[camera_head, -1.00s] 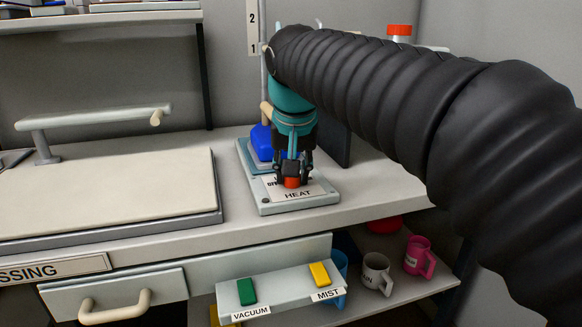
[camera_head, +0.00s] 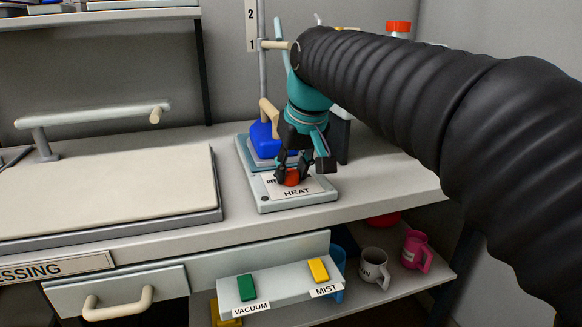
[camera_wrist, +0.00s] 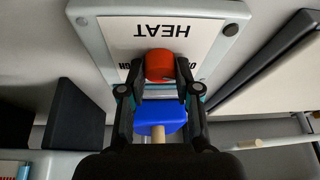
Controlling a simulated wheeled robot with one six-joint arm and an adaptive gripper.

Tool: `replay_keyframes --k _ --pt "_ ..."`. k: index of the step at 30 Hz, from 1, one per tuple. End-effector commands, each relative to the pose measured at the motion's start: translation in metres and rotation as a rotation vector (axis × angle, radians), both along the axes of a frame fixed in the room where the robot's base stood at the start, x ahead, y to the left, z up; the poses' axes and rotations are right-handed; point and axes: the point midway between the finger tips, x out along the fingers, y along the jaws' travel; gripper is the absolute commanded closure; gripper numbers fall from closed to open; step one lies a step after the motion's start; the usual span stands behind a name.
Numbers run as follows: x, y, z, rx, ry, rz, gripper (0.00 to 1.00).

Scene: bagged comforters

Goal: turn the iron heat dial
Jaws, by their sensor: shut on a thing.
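The red heat dial (camera_head: 291,177) sits on a pale plate labelled HEAT (camera_head: 296,191), with OFF printed by it. It also shows in the wrist view (camera_wrist: 159,65) between my fingertips. My gripper (camera_head: 293,172) is shut on the dial from above, and the fingers hide part of it and of the label. The gripper is tilted and twisted in the head view. The blue iron (camera_head: 265,139) with a tan handle stands on its rest just behind the dial, and it appears below the dial in the wrist view (camera_wrist: 160,118).
A padded pressing board (camera_head: 110,190) lies to the left under a rail-like arm (camera_head: 95,115). A dark upright block (camera_head: 340,140) stands right of the iron. Below are green (camera_head: 246,287) and yellow (camera_head: 318,270) switches, and mugs on a shelf (camera_head: 374,267).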

Motion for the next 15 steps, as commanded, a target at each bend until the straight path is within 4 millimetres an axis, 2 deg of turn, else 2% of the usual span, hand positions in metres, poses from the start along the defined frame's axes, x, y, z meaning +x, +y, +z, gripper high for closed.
replay_keyframes --k 5,6,9,15 --pt "-0.0005 0.0004 -0.0012 0.0 0.003 0.0 1.0" --pt "-0.0005 0.0004 -0.0012 0.0 0.003 0.0 0.65" --pt "-0.0004 0.0003 -0.0011 0.0 0.003 0.0 0.43" --pt "-0.0001 -0.0001 -0.0006 0.0 0.001 -0.001 0.43"
